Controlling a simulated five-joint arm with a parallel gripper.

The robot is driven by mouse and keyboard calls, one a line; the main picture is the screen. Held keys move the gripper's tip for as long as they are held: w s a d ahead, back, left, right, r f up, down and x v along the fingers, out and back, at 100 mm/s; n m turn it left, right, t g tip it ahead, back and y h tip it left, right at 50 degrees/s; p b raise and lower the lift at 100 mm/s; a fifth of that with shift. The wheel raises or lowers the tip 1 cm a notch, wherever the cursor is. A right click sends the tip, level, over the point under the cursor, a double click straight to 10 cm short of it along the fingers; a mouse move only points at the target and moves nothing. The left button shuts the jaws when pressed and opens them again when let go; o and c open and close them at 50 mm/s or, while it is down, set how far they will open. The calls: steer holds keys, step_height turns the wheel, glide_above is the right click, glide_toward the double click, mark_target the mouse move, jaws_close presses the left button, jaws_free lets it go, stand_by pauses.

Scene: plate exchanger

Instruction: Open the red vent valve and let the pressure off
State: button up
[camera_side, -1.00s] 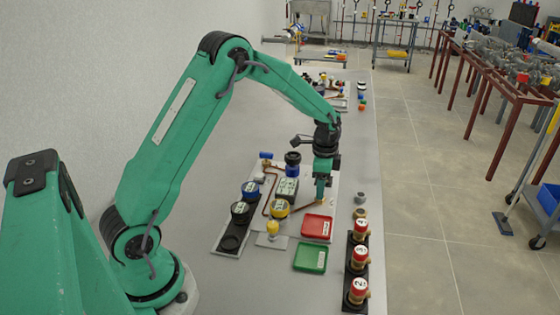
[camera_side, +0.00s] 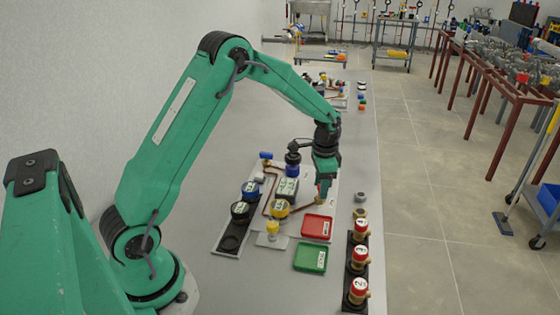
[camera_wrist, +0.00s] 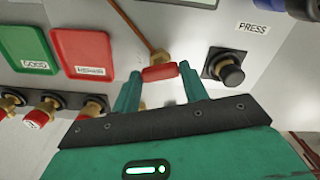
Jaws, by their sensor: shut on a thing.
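The red vent valve's handle (camera_wrist: 160,71) shows in the wrist view as a short red bar on a brass body at the end of a copper pipe (camera_wrist: 134,25). The bar lies across the line of the pipe. My gripper (camera_wrist: 160,78) is shut on the handle, with one green finger at each end of it. In the side view my gripper (camera_side: 322,196) points down at the right end of the copper pipe, and it mostly hides the valve there.
A red tray (camera_side: 317,227) and a green tray (camera_side: 310,258) lie in front of the valve. A black knob (camera_wrist: 231,75) beside a PRESS label is close to the right finger in the wrist view. Several numbered red-topped brass fittings (camera_side: 359,258) stand at the bench's right edge.

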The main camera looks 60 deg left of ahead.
steer(key=n, duration=0.7)
steer(key=shift+r, duration=0.1)
steer(key=n, duration=0.7)
stand_by(0.4)
steer(key=o, duration=1)
steer(key=shift+r, duration=0.1)
steer(key=shift+r, duration=3.75)
